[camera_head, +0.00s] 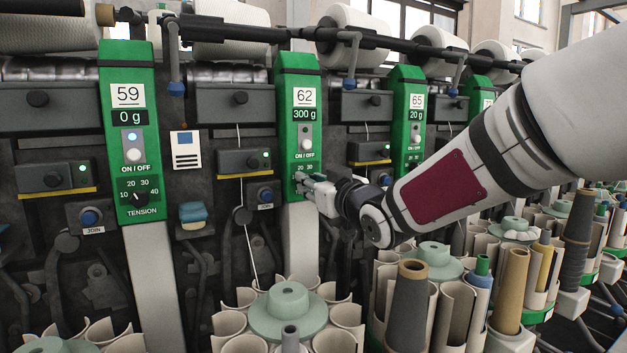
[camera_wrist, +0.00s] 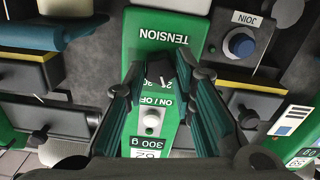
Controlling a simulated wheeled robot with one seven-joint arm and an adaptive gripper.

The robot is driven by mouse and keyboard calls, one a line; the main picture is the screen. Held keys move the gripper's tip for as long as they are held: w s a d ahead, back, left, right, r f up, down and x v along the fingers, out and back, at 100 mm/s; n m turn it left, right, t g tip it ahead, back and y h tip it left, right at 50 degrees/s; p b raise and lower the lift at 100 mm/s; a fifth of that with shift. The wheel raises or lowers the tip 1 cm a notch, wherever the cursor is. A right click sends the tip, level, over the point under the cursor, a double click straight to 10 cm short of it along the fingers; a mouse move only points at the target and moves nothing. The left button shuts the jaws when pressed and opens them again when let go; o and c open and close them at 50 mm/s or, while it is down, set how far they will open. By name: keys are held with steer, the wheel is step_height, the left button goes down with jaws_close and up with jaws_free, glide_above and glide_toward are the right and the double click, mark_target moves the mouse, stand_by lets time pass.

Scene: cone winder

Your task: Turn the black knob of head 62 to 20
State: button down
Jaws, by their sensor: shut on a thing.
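The green panel of head 62 (camera_head: 299,120) stands in the middle of the head view, with a display (camera_head: 305,114) reading 300 g. My gripper (camera_head: 303,180) reaches it from the right at the tension dial, and its fingers hide most of the knob there. In the wrist view the panel (camera_wrist: 152,30) is upside down. The black knob (camera_wrist: 159,72) sits between the tips of my gripper (camera_wrist: 161,74), which is shut on it. Part of the dial scale shows beside the knob; the fingers cover the rest. I cannot read the knob's setting.
Head 59 (camera_head: 127,120) is on the left, reading 0 g, and head 65 (camera_head: 407,115) on the right, reading 20 g. A JOIN button (camera_wrist: 242,46) is beside the panel. Cones and tubes (camera_head: 412,300) crowd the space below my arm.

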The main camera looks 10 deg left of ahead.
steer(key=shift+a, duration=0.1)
stand_by(0.5)
steer(key=c, duration=1.3)
jaws_free()
steer(key=shift+c, duration=0.2)
steer(key=shift+s, duration=0.1)
steer(key=v, duration=0.7)
steer(key=shift+d, duration=0.2)
steer(key=shift+s, duration=0.2)
